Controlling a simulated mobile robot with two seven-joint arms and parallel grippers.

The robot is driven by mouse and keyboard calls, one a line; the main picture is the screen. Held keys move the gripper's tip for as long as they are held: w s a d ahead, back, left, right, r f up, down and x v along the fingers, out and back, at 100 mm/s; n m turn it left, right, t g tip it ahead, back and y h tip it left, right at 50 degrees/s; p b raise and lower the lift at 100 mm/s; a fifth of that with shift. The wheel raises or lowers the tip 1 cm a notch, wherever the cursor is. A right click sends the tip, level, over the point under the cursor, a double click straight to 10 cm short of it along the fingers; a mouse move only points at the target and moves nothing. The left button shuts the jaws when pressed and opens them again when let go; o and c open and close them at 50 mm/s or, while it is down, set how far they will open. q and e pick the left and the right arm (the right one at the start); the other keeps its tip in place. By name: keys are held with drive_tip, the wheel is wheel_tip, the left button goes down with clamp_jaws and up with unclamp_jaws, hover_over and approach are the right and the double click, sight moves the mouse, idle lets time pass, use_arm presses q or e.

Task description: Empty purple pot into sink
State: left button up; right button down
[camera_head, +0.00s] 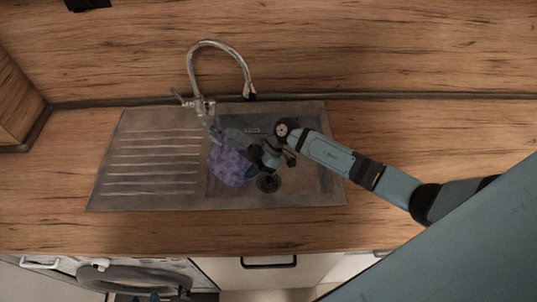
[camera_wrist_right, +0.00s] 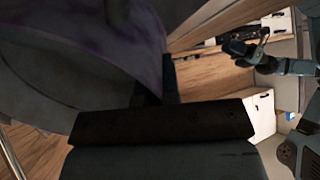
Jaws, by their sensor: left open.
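The purple pot (camera_head: 229,167) is held over the sink basin (camera_head: 305,185), left of the drain, and looks tilted. Its mottled purple side also fills the upper left of the right wrist view (camera_wrist_right: 140,40). My right gripper (camera_head: 258,154) is shut on the pot's wall, reaching in from the right. Whether anything is inside the pot I cannot tell. My left gripper (camera_wrist_right: 250,48) is open and empty, away from the pot in the right wrist view.
A curved metal tap (camera_head: 221,45) rises behind the pot, with its base close to the pot and gripper. The ribbed drainboard (camera_head: 150,160) on the left is empty. The wooden counter (camera_head: 390,135) is clear apart from my arm. A washing machine (camera_head: 140,277) stands below.

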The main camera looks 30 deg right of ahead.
drive_tip(key=shift+w+d+y, duration=0.1)
drive_tip(key=shift+d+y, duration=0.25)
drive_tip(key=shift+y, duration=0.35)
drive_tip(key=shift+d+r+y, duration=0.15)
drive_tip(key=shift+r+y, duration=0.15)
drive_tip(key=shift+y, duration=0.1)
idle(0.3)
use_arm(q)
drive_tip(key=shift+f, duration=0.15)
use_arm(e)
drive_tip(key=shift+d, duration=0.15)
use_arm(q)
drive_tip(key=shift+w+b, duration=0.1)
drive_tip(key=shift+b, duration=0.35)
use_arm(e)
drive_tip(key=shift+d+r+y, duration=0.1)
drive_tip(key=shift+r+y, duration=0.1)
drive_tip(key=shift+y, duration=0.2)
drive_tip(key=shift+d+r+b, duration=0.1)
drive_tip(key=shift+b, duration=0.25)
drive_tip(key=shift+d+r+y+b, duration=0.1)
drive_tip(key=shift+d+y+b, duration=0.1)
drive_tip(key=shift+y+b, duration=0.2)
drive_tip(key=shift+r, duration=0.1)
use_arm(q)
drive_tip(key=shift+w+d+f+m+b, duration=0.15)
drive_tip(key=shift+f+m+b, duration=0.2)
drive_tip(key=shift+f, duration=0.5)
use_arm(e)
drive_tip(key=shift+d, duration=0.1)
